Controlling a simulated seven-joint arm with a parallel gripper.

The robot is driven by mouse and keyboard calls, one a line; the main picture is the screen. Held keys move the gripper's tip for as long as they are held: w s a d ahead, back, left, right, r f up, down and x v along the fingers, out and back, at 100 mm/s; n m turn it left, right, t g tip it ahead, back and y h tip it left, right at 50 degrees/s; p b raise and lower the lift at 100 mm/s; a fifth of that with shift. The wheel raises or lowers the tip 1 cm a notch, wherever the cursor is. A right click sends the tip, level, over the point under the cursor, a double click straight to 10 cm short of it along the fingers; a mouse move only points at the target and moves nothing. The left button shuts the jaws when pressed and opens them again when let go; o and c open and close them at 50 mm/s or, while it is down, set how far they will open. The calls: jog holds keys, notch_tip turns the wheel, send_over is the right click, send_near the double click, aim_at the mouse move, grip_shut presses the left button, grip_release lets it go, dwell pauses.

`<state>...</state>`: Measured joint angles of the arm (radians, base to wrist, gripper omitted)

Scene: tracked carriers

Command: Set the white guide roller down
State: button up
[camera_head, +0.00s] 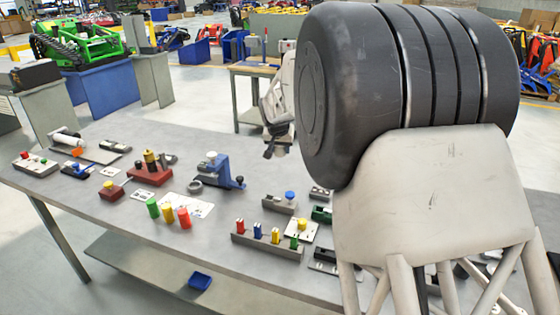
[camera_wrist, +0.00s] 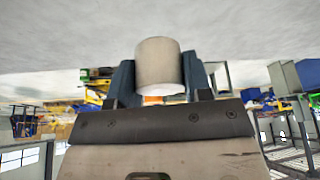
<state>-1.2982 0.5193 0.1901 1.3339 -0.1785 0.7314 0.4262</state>
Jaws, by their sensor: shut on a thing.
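The white guide roller (camera_wrist: 158,62) is a plain pale cylinder in the wrist view. My gripper (camera_wrist: 160,72) is shut on it, with one dark finger on each side. In the head view part of my gripper (camera_head: 272,148) shows above the far side of the grey table (camera_head: 110,218), left of my large dark arm joint. I cannot make out the held roller there. The wrist view does not clearly show what lies under the roller or how far off any surface is.
A white cylinder (camera_head: 67,138) lies on a dark plate at the table's left end. A red fixture (camera_head: 150,174), a blue fixture (camera_head: 214,170), coloured cylinders (camera_head: 169,214) and a pegged block (camera_head: 267,242) stand on the table. Bare patches lie along its front left.

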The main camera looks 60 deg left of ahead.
jog(key=shift+r, duration=1.7)
jog(key=w+d+f+m+t+h, duration=0.15)
jog(key=w+d+m, duration=0.35)
jog(key=d, duration=0.5)
jog(key=w+d+f+m+h, duration=0.1)
jog(key=w+d+f+m, duration=0.2)
jog(key=w+d, duration=0.6)
jog(key=w+d+f+m+t+h, duration=0.1)
jog(key=w+d+f+m, duration=0.3)
jog(key=d, duration=0.7)
jog(key=w+d+f+m+h, duration=0.1)
jog(key=d+m, duration=0.2)
jog(key=d, duration=0.7)
jog(key=w+d+f+m+g+h, duration=0.1)
jog(key=d+m, duration=0.3)
jog(key=d, duration=0.7)
jog(key=w+d+f+m+g+h, duration=0.1)
jog(key=w+d+m, duration=0.2)
jog(key=d, duration=0.7)
jog(key=shift+d+g+h, duration=0.25)
jog(key=shift+h, duration=0.1)
